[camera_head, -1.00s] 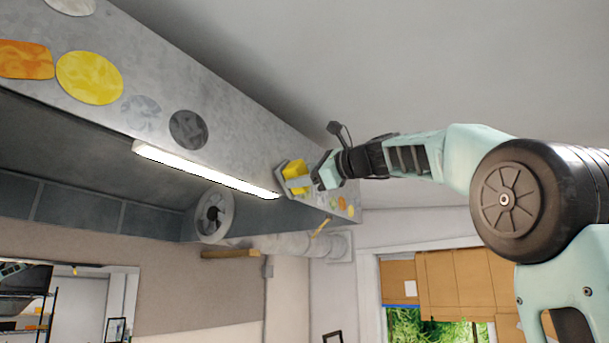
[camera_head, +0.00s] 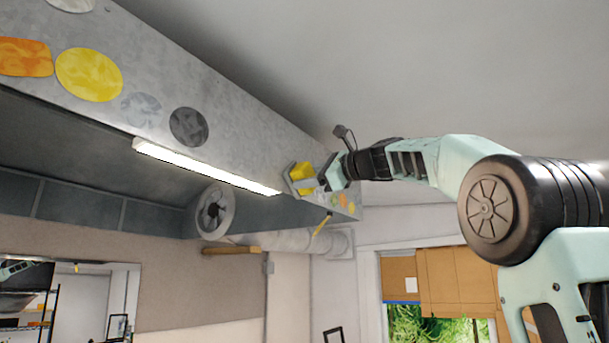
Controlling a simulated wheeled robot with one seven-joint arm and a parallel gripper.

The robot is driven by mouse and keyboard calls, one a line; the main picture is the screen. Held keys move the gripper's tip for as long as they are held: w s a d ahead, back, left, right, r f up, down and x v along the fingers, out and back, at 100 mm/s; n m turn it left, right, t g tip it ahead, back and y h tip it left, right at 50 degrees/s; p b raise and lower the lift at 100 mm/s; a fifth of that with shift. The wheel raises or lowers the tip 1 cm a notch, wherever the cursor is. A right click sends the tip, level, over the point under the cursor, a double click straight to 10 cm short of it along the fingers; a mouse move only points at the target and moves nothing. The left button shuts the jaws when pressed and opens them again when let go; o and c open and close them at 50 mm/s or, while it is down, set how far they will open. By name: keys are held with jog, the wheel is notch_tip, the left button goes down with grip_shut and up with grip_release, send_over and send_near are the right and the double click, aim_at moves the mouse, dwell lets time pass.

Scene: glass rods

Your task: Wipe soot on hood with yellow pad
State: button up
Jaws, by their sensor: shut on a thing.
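The hood (camera_head: 240,125) is a long grey metal band running from upper left to centre right. A dark grey round patch (camera_head: 188,127), which looks like soot, is on its face, with a paler grey patch (camera_head: 141,109) to its left. My gripper (camera_head: 319,182) is shut on the yellow pad (camera_head: 302,171) near the hood's right end, to the right of the dark patch. Part of the pad is hidden by the gripper's fingers. I cannot tell whether the pad touches the hood.
A yellow oval (camera_head: 89,75) and an orange patch (camera_head: 24,58) are on the hood's left part; small coloured spots (camera_head: 343,201) are near its right end. A lit strip lamp (camera_head: 205,167) runs along its lower edge. A round fan (camera_head: 214,210) and pipe are below. The ceiling side is clear.

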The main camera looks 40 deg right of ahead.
aim_at(303, 172)
jog(key=w+d, duration=0.3)
jog(key=d, duration=0.6)
jog(key=shift+w+d, duration=0.3)
jog(key=shift+d, duration=0.05)
dwell(0.6)
jog(key=shift+s+a+b, duration=0.35)
jog(key=shift+a+b, duration=0.1)
jog(key=shift+a, duration=0.55)
jog(key=shift+s+a+b, duration=0.35)
jog(key=shift+a+b, duration=0.05)
jog(key=shift+a, duration=0.65)
jog(key=shift+s+a+b, duration=0.35)
jog(key=shift+a+b, duration=0.1)
jog(key=shift+a, duration=0.55)
jog(key=shift+s+a+b, duration=0.25)
jog(key=shift+s+a, duration=0.15)
jog(key=shift+a, duration=0.75)
jog(key=shift+s+a+b, duration=0.3)
jog(key=shift+s+a, duration=0.15)
jog(key=shift+a, duration=0.75)
jog(key=shift+s+a+b, duration=0.25)
jog(key=shift+s+a, duration=0.15)
jog(key=shift+a, duration=0.75)
jog(key=shift+b+v, duration=0.7)
jog(key=shift+v, duration=2.3)
